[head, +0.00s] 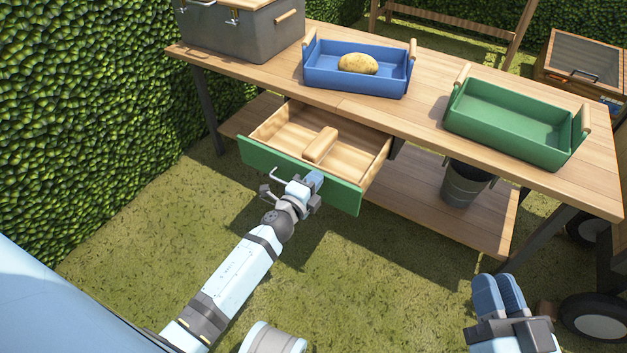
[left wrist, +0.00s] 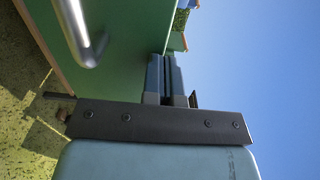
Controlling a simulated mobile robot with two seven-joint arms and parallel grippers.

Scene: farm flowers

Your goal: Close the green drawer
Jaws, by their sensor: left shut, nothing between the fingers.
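The green drawer (head: 338,191) is pulled out from under the wooden table, with its pale wooden inside showing. A wooden block (head: 320,146) lies in it. My left gripper (head: 315,180) is shut and empty at the middle of the green front, by its top edge. I cannot tell if it touches. The metal handle (head: 282,178) is just left of the gripper; it also shows in the left wrist view (left wrist: 82,38) beside the shut fingers (left wrist: 165,78). My right gripper (head: 498,294) is low at the right, away from the drawer, its fingers close together.
On the table (head: 425,115) stand a blue crate (head: 355,83) with a potato (head: 358,64), an empty green crate (head: 505,137) and a grey box (head: 240,33). A dark bucket (head: 461,188) stands on the lower shelf. A hedge (head: 80,110) borders the left; grass in front is clear.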

